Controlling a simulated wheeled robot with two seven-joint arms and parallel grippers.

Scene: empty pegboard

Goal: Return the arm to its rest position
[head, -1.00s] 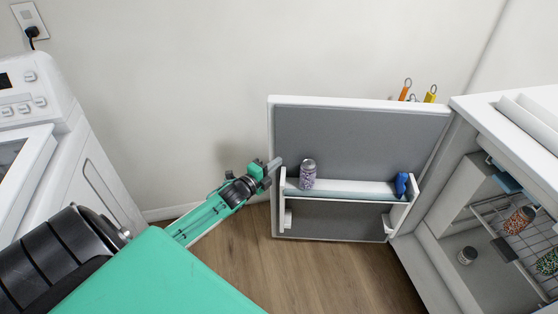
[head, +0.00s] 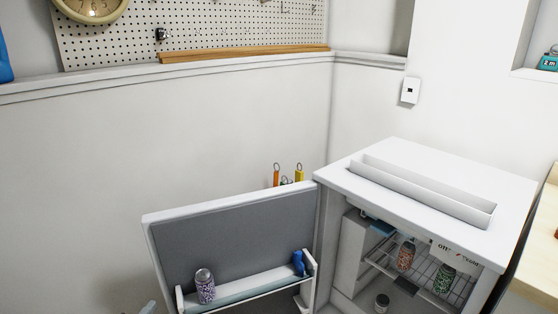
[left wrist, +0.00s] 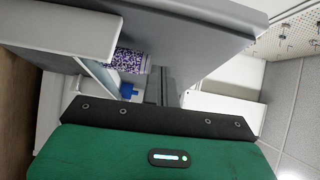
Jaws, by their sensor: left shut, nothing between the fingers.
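Only a small grey tip of my left gripper (head: 148,307) shows at the bottom edge of the head view, by the lower left of the open fridge door (head: 235,240). In the left wrist view, my left gripper's dark fingers (left wrist: 160,86) are together and empty, beyond its green body. The purple patterned can (head: 205,286) stands on the door shelf; it also shows in the left wrist view (left wrist: 131,62), near the fingers. A blue item (head: 298,262) sits at the shelf's right end. My right gripper is out of view.
The white mini fridge (head: 350,180) stands open, with patterned cans (head: 406,254) on its wire rack. A pegboard (head: 200,35) with a clock (head: 90,8) hangs on the back wall. A wooden worktop (head: 540,260) is at the right edge.

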